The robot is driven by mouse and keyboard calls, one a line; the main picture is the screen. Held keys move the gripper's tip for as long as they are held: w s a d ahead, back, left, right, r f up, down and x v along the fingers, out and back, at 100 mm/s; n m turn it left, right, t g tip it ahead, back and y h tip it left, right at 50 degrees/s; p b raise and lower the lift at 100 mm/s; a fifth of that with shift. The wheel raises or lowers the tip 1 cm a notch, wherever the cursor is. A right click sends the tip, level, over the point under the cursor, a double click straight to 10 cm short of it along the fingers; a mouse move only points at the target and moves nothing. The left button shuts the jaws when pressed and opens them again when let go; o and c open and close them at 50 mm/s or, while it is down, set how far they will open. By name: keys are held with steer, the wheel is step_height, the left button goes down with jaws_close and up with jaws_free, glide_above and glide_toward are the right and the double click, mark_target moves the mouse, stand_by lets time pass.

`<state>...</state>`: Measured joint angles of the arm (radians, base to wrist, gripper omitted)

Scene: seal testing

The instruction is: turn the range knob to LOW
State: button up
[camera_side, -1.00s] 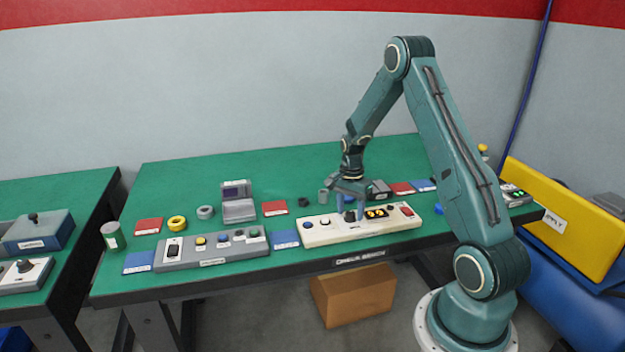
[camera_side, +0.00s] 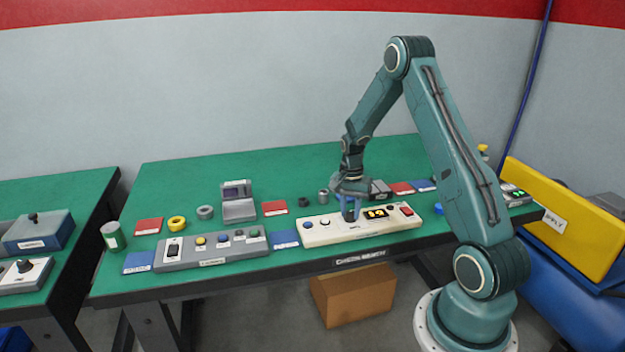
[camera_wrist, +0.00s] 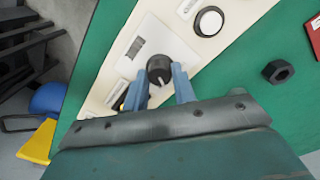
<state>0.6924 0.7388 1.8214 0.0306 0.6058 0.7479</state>
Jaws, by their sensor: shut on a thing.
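The range knob (camera_wrist: 159,69) is a round dark knob on a cream control panel (camera_side: 335,234). In the wrist view it sits between the two blue fingertips of my gripper (camera_wrist: 160,84), which is shut on it. A pale pointer mark on the knob faces the lower edge of the wrist view. I cannot read the range markings.
A grey control box (camera_side: 212,252) stands to the left. A black nut (camera_wrist: 278,71) lies behind the panel on the green bench.

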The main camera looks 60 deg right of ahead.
mark_target(349, 213)
steer(key=n, duration=1.3)
steer(key=shift+n, duration=0.4)
steer(key=o, duration=1)
steer(key=r, duration=1.4)
steer(key=shift+a, duration=0.3)
steer(key=shift+f, duration=0.1)
